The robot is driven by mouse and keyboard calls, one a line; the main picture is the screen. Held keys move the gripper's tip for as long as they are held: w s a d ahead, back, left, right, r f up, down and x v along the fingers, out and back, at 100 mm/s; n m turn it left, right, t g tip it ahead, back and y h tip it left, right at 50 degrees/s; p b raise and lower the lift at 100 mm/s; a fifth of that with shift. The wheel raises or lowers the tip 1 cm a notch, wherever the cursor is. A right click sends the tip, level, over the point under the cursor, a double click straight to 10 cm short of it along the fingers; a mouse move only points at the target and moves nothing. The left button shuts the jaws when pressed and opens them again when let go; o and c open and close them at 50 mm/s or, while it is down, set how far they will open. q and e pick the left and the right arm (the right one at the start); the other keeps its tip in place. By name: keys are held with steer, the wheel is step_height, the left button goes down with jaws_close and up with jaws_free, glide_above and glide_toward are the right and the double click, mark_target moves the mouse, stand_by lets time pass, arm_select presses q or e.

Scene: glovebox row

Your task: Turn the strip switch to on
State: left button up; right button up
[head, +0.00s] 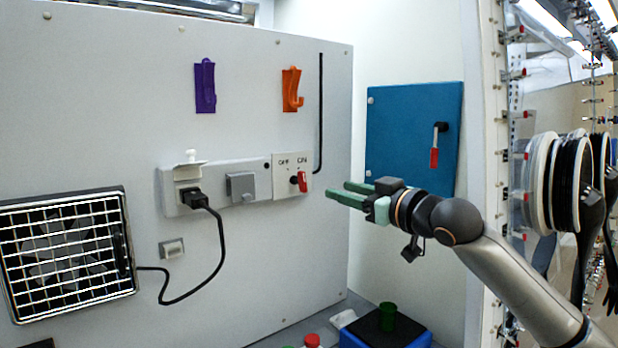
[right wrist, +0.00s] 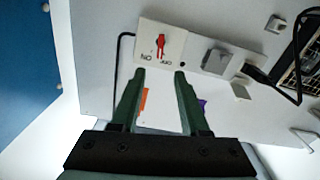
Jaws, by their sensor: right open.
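The strip switch is a red knob (head: 302,181) on a white plate marked OFF at left and ON at right, at the right end of a grey power strip (head: 220,198) on the wall panel. In the right wrist view the red knob (right wrist: 160,44) shows just beyond the fingertips, with the labels upside down. I cannot tell for sure which label it points to. My right gripper (head: 338,189) is open and empty, to the right of the knob and apart from it. In the wrist view the knob lies between the lines of its fingers (right wrist: 160,74). My left gripper is not in view.
A black plug (head: 195,199) sits in the strip, its cable running to a fan (head: 70,252). Purple (head: 205,86) and orange (head: 291,89) hooks hang above. A blue door (head: 405,130) is behind my arm. A green cup (head: 387,316) stands on a blue box below.

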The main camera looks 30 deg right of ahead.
mark_target(304, 179)
steer(key=w+p, duration=0.1)
steer(key=w, duration=0.2)
steer(key=w+a+p, duration=0.1)
steer(key=w, duration=0.3)
steer(key=w+p, duration=0.1)
steer(key=w, duration=0.2)
steer(key=shift+w+a+r+p, duration=0.15)
steer(key=shift+a+p, duration=0.1)
steer(key=shift+p, duration=0.1)
steer(key=shift+w, duration=0.65)
jaws_close()
